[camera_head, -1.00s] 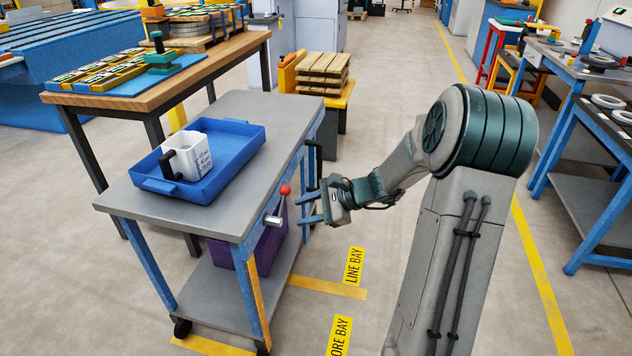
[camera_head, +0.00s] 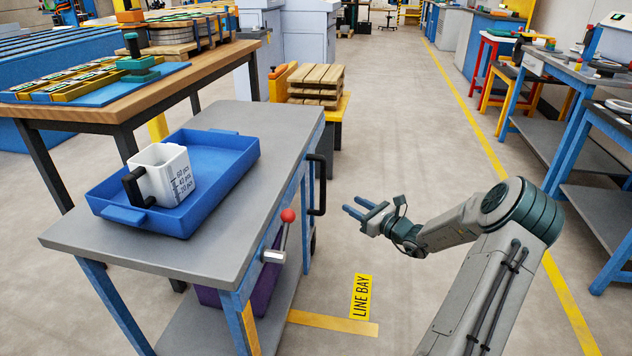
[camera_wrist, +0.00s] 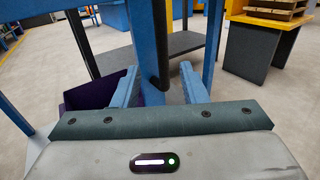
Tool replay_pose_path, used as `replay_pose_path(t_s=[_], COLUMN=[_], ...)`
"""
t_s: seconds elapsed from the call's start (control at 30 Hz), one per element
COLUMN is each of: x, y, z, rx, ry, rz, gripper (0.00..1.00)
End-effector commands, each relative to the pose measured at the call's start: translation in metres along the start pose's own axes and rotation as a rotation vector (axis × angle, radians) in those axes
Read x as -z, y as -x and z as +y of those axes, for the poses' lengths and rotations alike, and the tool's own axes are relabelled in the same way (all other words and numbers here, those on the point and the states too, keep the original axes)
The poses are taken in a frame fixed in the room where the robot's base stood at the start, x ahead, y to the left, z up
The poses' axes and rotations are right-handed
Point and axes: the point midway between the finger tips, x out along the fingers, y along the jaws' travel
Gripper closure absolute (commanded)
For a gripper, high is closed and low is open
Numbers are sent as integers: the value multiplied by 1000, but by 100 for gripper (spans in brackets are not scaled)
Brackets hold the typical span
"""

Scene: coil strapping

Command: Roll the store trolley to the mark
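The store trolley (camera_head: 215,285) has a grey top, blue legs and a lower shelf. It stands left of the yellow LINE BAY label (camera_head: 361,297) and a yellow floor strip (camera_head: 335,323). A black upright handle (camera_head: 318,185) is on its right side, and a red-knobbed lever (camera_head: 288,216) is at its near right corner. My gripper (camera_head: 362,214) is right of the handle, apart from it.
A blue tray (camera_head: 215,190) with a white measuring cup (camera_head: 165,172) lies on the trolley top. A purple bin (camera_head: 262,290) sits on its lower shelf. A wooden-topped table (camera_head: 195,75) stands behind left. A pallet stand (camera_head: 320,95) stands beyond. Blue benches line the right; the aisle floor between is clear.

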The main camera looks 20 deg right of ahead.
Motion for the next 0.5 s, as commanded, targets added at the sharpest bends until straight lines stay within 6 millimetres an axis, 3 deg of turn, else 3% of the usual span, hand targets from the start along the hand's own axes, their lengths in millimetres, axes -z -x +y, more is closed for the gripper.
replay_pose_path(t_s=[0.17,0.5], x=[2,4], y=[-11,-79], z=[-3,-3], rx=[6,6], ry=[-3,-1], rz=[-2,-3], gripper=[61,61])
